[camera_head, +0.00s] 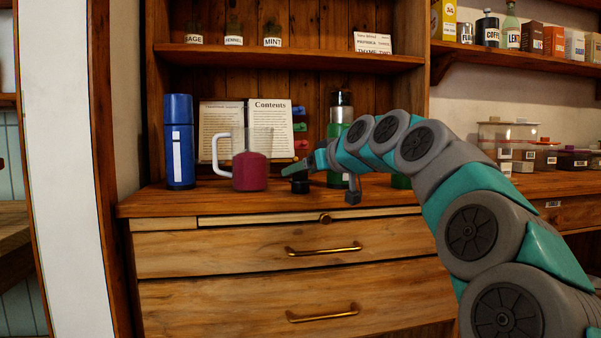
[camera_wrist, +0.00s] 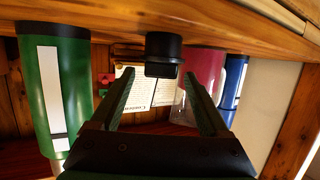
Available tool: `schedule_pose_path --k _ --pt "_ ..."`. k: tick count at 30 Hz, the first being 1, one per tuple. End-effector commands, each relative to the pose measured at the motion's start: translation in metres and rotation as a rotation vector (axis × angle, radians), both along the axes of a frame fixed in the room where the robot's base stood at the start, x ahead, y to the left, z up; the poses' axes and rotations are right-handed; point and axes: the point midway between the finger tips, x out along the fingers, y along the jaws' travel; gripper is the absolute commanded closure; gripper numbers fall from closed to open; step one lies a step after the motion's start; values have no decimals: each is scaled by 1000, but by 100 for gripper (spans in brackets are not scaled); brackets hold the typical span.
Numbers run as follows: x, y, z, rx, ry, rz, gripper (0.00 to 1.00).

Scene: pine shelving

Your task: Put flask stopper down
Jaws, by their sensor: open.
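The flask stopper, a small black cylinder (camera_head: 300,187), stands on the wooden counter just below my gripper's fingertips. In the wrist view, which is upside down, the stopper (camera_wrist: 163,48) appears against the counter, just beyond and between the fingertips. My gripper (camera_head: 294,169) is open, with nothing between its fingers (camera_wrist: 160,85). A green flask (camera_head: 335,131) with a metallic and dark top stands behind my arm and is partly hidden by it. In the wrist view the green flask (camera_wrist: 69,90) with its white label is at the left.
A red-pink jug with a pale handle (camera_head: 250,171) stands close left of the stopper. A blue flask (camera_head: 179,142) is farther left. An open book (camera_head: 270,125) leans behind. Drawers (camera_head: 250,232) lie below the counter (camera_head: 160,202), whose front strip is clear.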

Motion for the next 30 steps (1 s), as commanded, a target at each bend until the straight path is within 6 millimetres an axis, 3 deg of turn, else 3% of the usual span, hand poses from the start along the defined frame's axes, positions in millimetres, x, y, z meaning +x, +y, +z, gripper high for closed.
schedule_pose_path --k 15,21,30 --pt "-65 -51 25 -1 0 1 21" --pt "-76 -61 30 0 0 0 21" --pt "-78 -62 30 -1 1 0 21"
